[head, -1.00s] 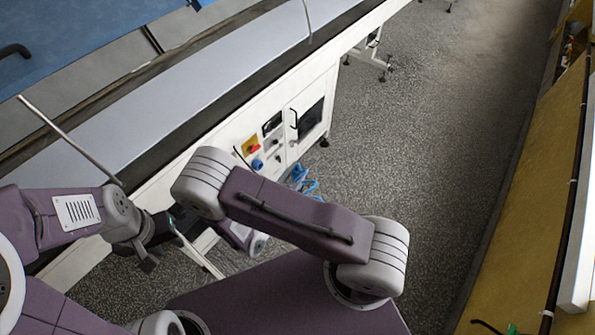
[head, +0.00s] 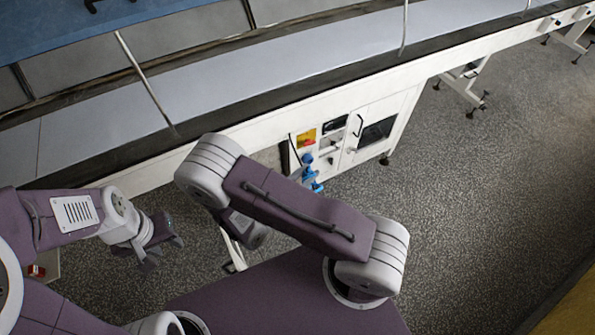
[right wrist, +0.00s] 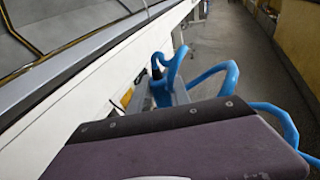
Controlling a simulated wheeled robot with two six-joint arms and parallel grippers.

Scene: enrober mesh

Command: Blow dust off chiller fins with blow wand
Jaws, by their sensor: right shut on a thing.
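A blue tool with a blue hose, which looks like the blow wand (right wrist: 168,72), is at the grey fingers of my right gripper (right wrist: 172,95) in the right wrist view. Its hose loops to the right and down. My left gripper (head: 162,246) is open and empty above the floor at lower left. A dark panel (head: 378,132) is set in the white cabinet under the conveyor. I cannot make out fins or dust on it.
The long conveyor (head: 265,92) with a grey belt and white side runs across above the cabinet (head: 400,105). Thin rods stand up at its edge. A control panel (head: 306,139) is close behind the blue tool. Speckled floor (head: 470,200) is clear to the right.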

